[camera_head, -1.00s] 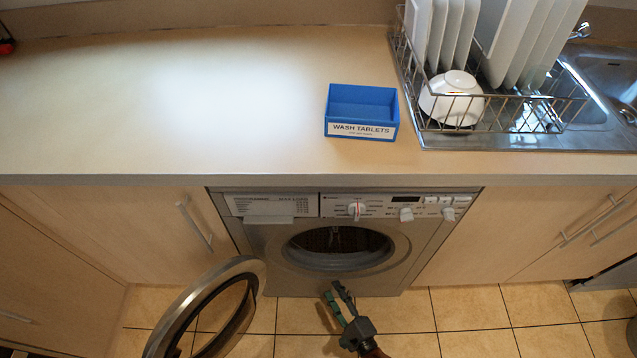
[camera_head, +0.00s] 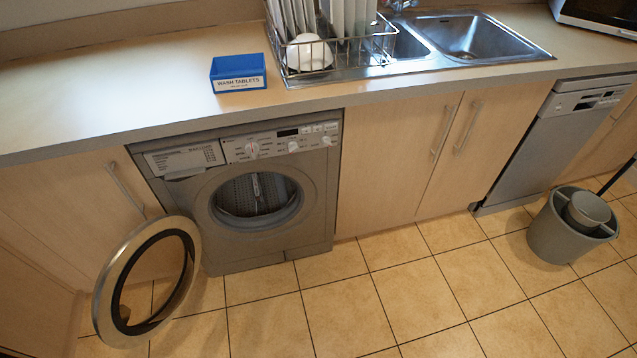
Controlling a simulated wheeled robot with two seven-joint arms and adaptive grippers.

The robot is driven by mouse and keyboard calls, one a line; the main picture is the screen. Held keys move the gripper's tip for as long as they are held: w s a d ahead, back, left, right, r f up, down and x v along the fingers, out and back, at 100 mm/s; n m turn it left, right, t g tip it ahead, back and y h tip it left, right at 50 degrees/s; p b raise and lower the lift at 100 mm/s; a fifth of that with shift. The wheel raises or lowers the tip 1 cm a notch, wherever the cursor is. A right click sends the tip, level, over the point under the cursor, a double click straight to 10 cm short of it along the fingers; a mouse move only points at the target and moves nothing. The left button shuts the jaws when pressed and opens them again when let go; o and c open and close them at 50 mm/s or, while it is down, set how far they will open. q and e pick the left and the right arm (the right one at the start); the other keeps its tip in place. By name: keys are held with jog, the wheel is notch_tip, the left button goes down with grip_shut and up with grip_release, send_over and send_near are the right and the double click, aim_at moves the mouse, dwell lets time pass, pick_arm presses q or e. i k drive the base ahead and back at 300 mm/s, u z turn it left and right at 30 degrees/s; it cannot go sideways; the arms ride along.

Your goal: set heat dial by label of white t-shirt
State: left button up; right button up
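The washing machine (camera_head: 310,218) stands under the counter with its round door (camera_head: 104,300) swung wide open to the left. Its metal drum (camera_head: 252,197) shows inside, and I cannot make out a t-shirt in it. The control panel has a larger round dial (camera_head: 252,149) at its middle and a smaller knob (camera_head: 293,146) to the right, below a dark display (camera_head: 288,133). The dial markings are too small to read. No white t-shirt or label shows. Neither of my grippers is in view.
A blue wash tablets box (camera_head: 239,84) sits on the counter (camera_head: 130,100), left of a dish rack (camera_head: 330,62) with plates and a bowl. A dishwasher (camera_head: 555,135) and a grey bucket (camera_head: 560,232) stand at the right. The tiled floor (camera_head: 350,310) in front is clear.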

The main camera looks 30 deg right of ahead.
aim_at(293, 146)
jog(key=z, duration=0.1)
jog(key=k, duration=0.4)
jog(key=u, duration=0.95)
jog(key=i, duration=1.25)
jog(key=z, duration=0.95)
